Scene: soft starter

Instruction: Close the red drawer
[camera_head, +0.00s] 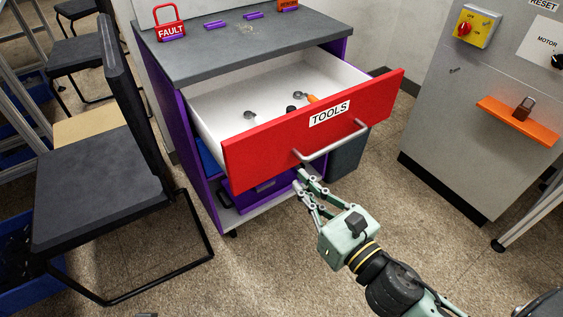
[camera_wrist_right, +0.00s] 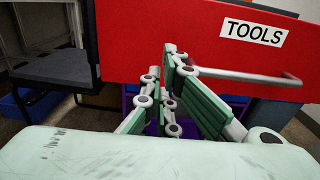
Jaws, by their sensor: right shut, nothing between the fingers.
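The red drawer (camera_head: 270,147) marked TOOLS stands pulled out of the purple cabinet with the grey top (camera_head: 240,45). A few tools lie on its white floor. A silver bar handle (camera_head: 335,144) runs across its front. My right gripper (camera_head: 303,180) is shut and empty, just below the left end of the handle and close to the drawer front. I cannot tell whether it touches. In the right wrist view the red front (camera_wrist_right: 150,40) fills the top, with the handle (camera_wrist_right: 250,76) right of the fingers (camera_wrist_right: 170,55). My left gripper is not in view.
A black chair (camera_head: 105,185) stands left of the cabinet. A grey electrical cabinet (camera_head: 470,130) with an orange shelf (camera_head: 518,122) stands at the right. A dark bin (camera_head: 347,155) is behind the drawer's right end. Carpet (camera_head: 260,270) is clear in front.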

